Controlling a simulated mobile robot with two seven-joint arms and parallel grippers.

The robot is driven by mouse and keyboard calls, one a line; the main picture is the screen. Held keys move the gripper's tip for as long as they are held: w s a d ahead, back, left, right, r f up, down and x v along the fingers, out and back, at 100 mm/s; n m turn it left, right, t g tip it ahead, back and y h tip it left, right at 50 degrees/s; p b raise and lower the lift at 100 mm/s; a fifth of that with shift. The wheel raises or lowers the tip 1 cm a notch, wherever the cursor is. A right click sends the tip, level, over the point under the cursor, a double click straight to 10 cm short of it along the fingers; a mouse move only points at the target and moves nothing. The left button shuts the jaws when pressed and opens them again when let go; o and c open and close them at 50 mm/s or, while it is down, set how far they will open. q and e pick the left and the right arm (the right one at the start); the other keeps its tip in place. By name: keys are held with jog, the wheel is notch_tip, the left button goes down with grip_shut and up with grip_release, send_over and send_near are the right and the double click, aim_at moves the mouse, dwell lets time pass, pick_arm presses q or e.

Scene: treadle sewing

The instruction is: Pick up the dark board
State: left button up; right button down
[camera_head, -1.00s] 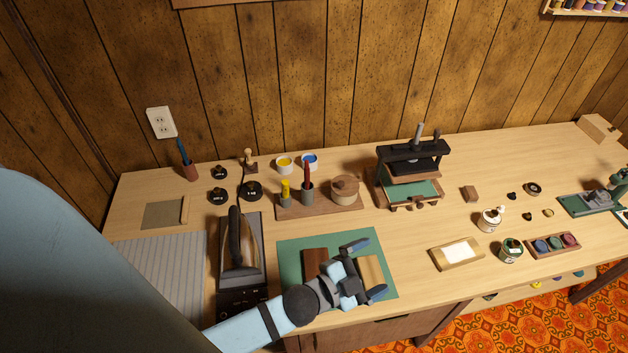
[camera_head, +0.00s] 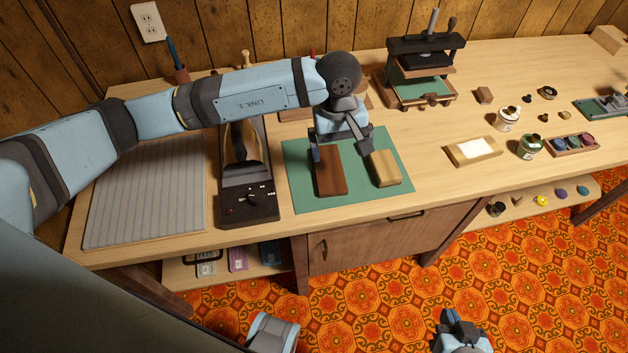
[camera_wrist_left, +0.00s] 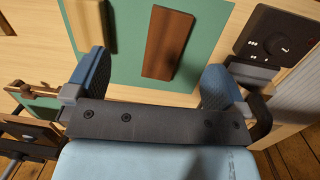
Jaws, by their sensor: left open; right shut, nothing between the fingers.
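The dark board (camera_head: 330,172) is a reddish-brown slab lying flat on the green mat (camera_head: 302,192). My left gripper (camera_head: 342,152) is open and empty over the mat, its fingers pointing down at the far end of the board. In the left wrist view the dark board (camera_wrist_left: 171,43) appears between and beyond the two spread fingers (camera_wrist_left: 155,80), apart from both. A pale wooden block (camera_head: 385,168) lies to the right of the board, and it also shows in the wrist view (camera_wrist_left: 88,22). My right gripper (camera_head: 459,322) is shut and empty, low at the bottom edge.
A dark iron (camera_head: 240,165) on its base stands left of the mat, beside a grey striped pad (camera_head: 150,195). A small press (camera_head: 422,70) stands behind to the right. The table's front edge is close to the mat.

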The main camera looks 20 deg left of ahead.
pick_arm(q)
jog(key=w+a+y, duration=0.1)
jog(key=a, duration=0.1)
send_over(330, 176)
jog(key=shift+t, duration=0.3)
jog(key=f, duration=0.8)
jog(key=shift+s+a, duration=0.1)
jog(key=shift+s, duration=0.1)
jog(key=shift+w+f, duration=0.15)
jog(key=shift+f, duration=1.2)
jog(key=shift+w+f, duration=0.1)
jog(key=shift+f, duration=1.2)
jog(key=shift+c, duration=0.2)
jog(key=c, duration=0.9)
